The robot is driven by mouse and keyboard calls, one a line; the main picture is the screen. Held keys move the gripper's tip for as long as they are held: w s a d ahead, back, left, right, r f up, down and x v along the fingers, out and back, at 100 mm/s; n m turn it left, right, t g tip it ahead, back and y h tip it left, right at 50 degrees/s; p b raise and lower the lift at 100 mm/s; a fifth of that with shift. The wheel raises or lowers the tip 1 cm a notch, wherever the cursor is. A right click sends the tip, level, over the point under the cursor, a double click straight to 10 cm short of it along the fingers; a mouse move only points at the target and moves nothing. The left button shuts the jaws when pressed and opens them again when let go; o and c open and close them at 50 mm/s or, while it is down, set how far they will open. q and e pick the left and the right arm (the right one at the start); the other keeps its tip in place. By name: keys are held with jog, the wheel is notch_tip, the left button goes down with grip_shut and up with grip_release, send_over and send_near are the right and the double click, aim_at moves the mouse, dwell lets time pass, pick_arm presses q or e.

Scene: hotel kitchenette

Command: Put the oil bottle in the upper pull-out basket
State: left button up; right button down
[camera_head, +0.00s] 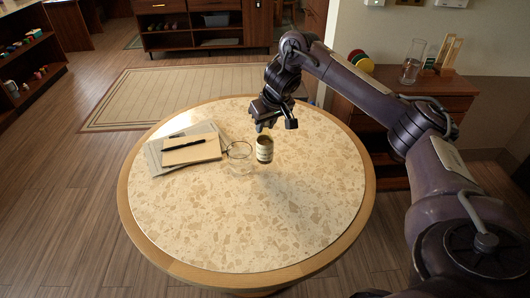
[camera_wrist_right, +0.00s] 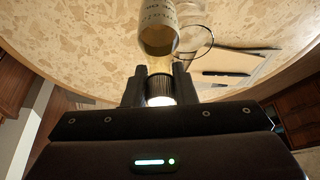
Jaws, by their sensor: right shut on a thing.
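The oil bottle (camera_head: 264,150) is a small bottle with a pale label, upright or nearly so, over the round table. My right gripper (camera_head: 270,122) is above it and shut on its neck. In the right wrist view the bottle (camera_wrist_right: 158,28) extends away from between the fingers (camera_wrist_right: 158,88), its label partly showing. I cannot tell whether its base touches the table. My left gripper is not in view. I cannot make out a pull-out basket in either view.
The round stone-topped table (camera_head: 215,225) holds a drinking glass (camera_head: 240,157) close left of the bottle and a notebook with a pen (camera_head: 190,149). Its front half is clear. A wooden cabinet (camera_head: 455,85) with a glass carafe (camera_head: 412,62) stands at right. Shelving (camera_head: 200,20) stands behind.

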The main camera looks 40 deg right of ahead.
aim_at(267, 137)
jog(key=shift+f, duration=3.3)
jog(key=shift+a, duration=0.1)
jog(key=c, duration=1.2)
grip_release()
jog(key=shift+f, duration=0.15)
